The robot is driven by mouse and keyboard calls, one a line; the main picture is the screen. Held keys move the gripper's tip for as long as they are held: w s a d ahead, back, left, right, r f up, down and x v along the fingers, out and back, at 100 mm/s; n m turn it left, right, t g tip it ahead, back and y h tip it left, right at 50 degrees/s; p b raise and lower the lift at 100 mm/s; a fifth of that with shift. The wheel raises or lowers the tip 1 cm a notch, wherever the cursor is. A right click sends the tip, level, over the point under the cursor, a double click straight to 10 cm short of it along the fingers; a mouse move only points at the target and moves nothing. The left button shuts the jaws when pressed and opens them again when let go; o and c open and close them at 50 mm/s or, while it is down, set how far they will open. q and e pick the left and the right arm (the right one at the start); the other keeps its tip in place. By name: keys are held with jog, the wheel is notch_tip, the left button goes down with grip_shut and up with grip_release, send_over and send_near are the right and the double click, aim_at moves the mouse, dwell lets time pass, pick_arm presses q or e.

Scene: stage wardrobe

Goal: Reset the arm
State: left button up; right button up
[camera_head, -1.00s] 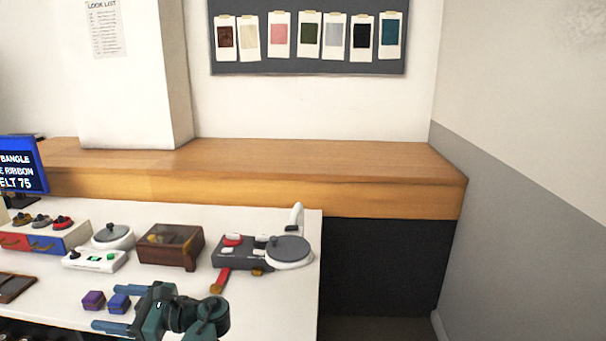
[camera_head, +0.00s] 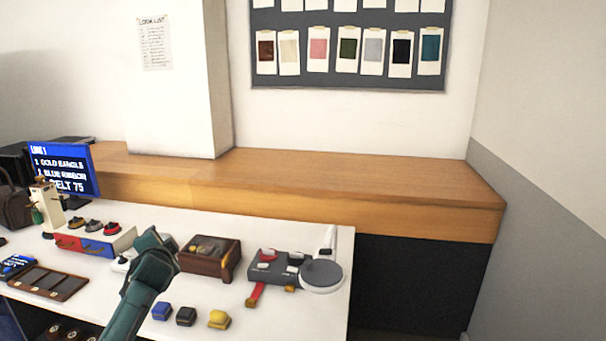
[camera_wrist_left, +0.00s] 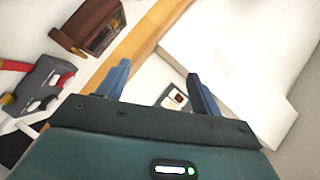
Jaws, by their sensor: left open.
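My left gripper (camera_wrist_left: 158,80) shows in the left wrist view with its two blue fingers spread apart and nothing between them. In the head view my teal arm rises from the bottom left over the white table (camera_head: 300,235). Its fingers cannot be made out there. The arm covers part of a white device behind it. My right gripper is not in view.
A brown wooden box (camera_head: 210,257), a dark device with a round grey plate (camera_head: 321,273), and blue (camera_head: 161,311), black (camera_head: 186,316) and yellow (camera_head: 219,319) small boxes lie near the arm. A screen (camera_head: 65,170) stands at left.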

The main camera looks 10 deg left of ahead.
pick_arm(q)
jog(key=w+d+r+n+t+h, duration=0.3)
jog(key=d+r+n+t+h, duration=0.15)
jog(key=d, duration=0.25)
jog(key=s+d+f+m+g+h, duration=0.1)
jog(key=s+d+f+g+h, duration=0.1)
jog(key=s+d+f, duration=0.55)
jog(key=s+d+f+g+h, duration=0.2)
jog(key=s+d+f, duration=0.2)
jog(key=s+f, duration=0.7)
jog(key=s+d+f+g, duration=0.1)
jog(key=s+d+f, duration=0.2)
jog(key=s, duration=0.4)
jog(key=s+d+f+g+h, duration=0.1)
jog(key=s+d+f, duration=0.1)
jog(key=s, duration=0.5)
jog(key=s+d+f+g+h, duration=0.1)
jog(key=s+d+f, duration=0.2)
jog(key=s, duration=0.4)
jog(key=shift+s+d+f+n, duration=0.25)
jog(key=shift+d+n, duration=0.2)
jog(key=shift+d, duration=0.35)
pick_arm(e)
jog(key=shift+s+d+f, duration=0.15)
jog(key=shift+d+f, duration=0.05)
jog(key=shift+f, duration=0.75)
